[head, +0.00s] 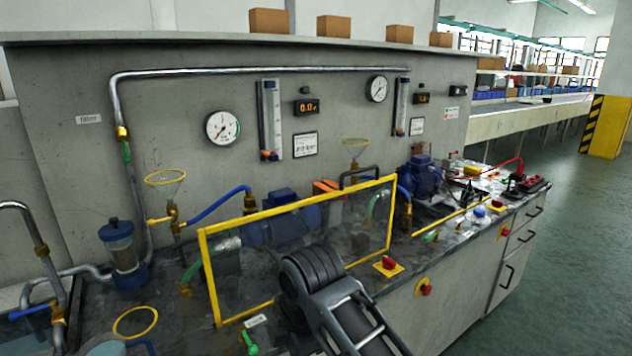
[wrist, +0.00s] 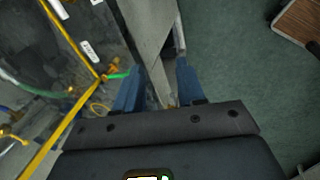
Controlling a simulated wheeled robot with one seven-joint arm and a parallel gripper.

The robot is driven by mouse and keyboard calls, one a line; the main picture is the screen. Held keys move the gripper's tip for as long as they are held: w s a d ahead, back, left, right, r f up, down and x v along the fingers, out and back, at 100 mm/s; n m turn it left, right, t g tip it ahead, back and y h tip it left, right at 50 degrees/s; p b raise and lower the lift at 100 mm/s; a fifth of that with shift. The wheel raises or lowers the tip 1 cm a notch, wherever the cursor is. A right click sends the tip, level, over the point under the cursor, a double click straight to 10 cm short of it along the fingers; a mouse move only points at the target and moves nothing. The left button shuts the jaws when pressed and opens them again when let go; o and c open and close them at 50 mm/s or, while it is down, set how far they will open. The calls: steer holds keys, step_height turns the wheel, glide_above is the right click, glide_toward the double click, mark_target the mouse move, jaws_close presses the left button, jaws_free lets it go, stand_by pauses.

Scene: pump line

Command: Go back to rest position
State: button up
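My gripper (wrist: 158,78) shows in the wrist view with its two blue fingers apart. I see nothing held between them. Below the fingers are the bench's front edge and the green floor. In the head view, my dark arm reaches over the front of the bench at the lower middle. The gripper itself cannot be made out there.
A yellow-framed clear guard (head: 298,207) stands on the bench close behind my arm. A green-handled valve (head: 249,343) is left of the arm. Red knobs (head: 388,263) and (head: 425,288) are to its right. The floor (head: 570,230) at the right is clear.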

steer(key=s+f+m+t+y, duration=0.3)
steer(key=s+f+m, duration=0.4)
steer(key=s+f, duration=0.35)
steer(key=s+d+f+m+t, duration=0.1)
steer(key=s+d+m+t, duration=0.3)
steer(key=s+d+m, duration=0.5)
steer(key=s+d+r+m+t+h, duration=0.25)
steer(key=s+d, duration=0.25)
steer(key=s, duration=0.3)
steer(key=s+d+r+m+t+h, duration=0.1)
steer(key=s+d+r+m, duration=0.1)
steer(key=s+d+r, duration=0.45)
steer(key=s+d+r+m+t+h, duration=0.1)
steer(key=s+d+r+m+t, duration=0.1)
steer(key=s+d+r, duration=0.3)
steer(key=s+r+m, duration=0.1)
steer(key=s+r, duration=0.3)
steer(key=shift+s+r, duration=0.2)
steer(key=shift+s, duration=0.2)
steer(key=shift+d+h, duration=0.1)
steer(key=shift+h, duration=0.15)
